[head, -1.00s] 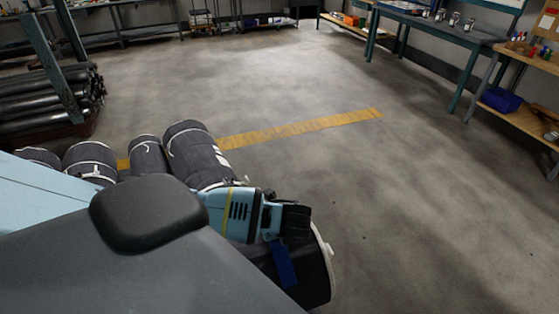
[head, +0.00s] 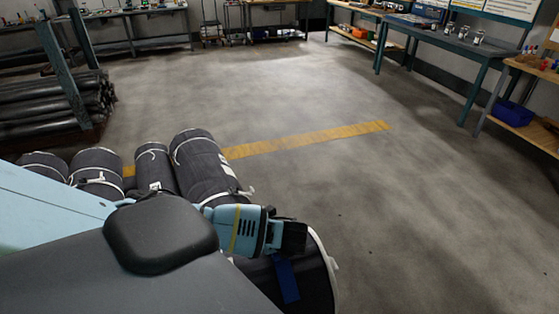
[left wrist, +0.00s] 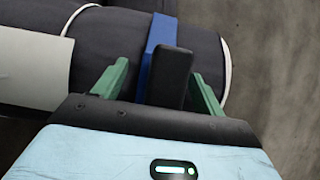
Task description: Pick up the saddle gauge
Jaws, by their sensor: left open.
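The saddle gauge shows as a blue band (head: 287,278) lying over the nearest dark grey roll (head: 318,275). In the left wrist view the blue band (left wrist: 154,50) crosses the roll, and a black upright block (left wrist: 173,78), apparently its handle, stands beside it. My left gripper (left wrist: 160,72) is open, with one green finger on each side of the blue band and black block. A gap shows between the block and the right finger; contact on the left is unclear. In the head view my left gripper (head: 284,240) is over the roll, its fingers hard to make out. My right gripper is out of view.
Several dark rolls with white ties (head: 203,165) lie side by side beyond my left arm. Dark tubes (head: 50,108) are stacked at the left. Workbenches (head: 462,48) line the back and right. The floor right of the rolls is clear, with a yellow stripe (head: 310,138).

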